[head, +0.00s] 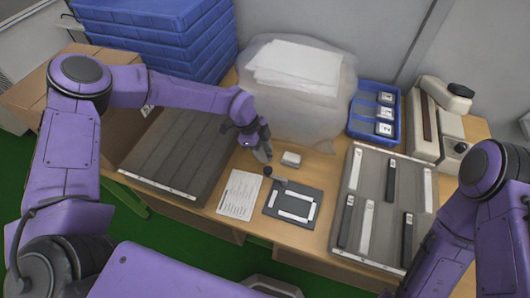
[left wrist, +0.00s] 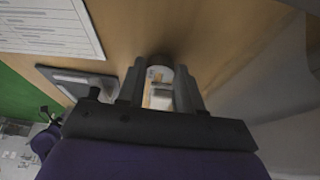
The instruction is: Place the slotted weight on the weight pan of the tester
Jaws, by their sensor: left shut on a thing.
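My left gripper (head: 256,142) points down over the middle of the table, shut on a small grey metal piece, the slotted weight (head: 263,155). In the left wrist view the weight (left wrist: 182,90) shows pale between the two dark fingers (left wrist: 160,85); its slot cannot be made out. A dark flat plate with a white rectangular frame (head: 293,205) lies to the right and nearer, with a small dark knobbed part (head: 268,171) at its far left corner. I cannot tell which part is the tester's weight pan. My right gripper is out of view; only its arm shows at the right.
A small white block (head: 291,159) sits right of the gripper. A printed sheet (head: 240,195) lies left of the plate. Grey trays flank them (head: 175,155), (head: 350,225). A bagged stack (head: 295,85), blue bin (head: 365,115) and beige machine (head: 450,125) stand behind.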

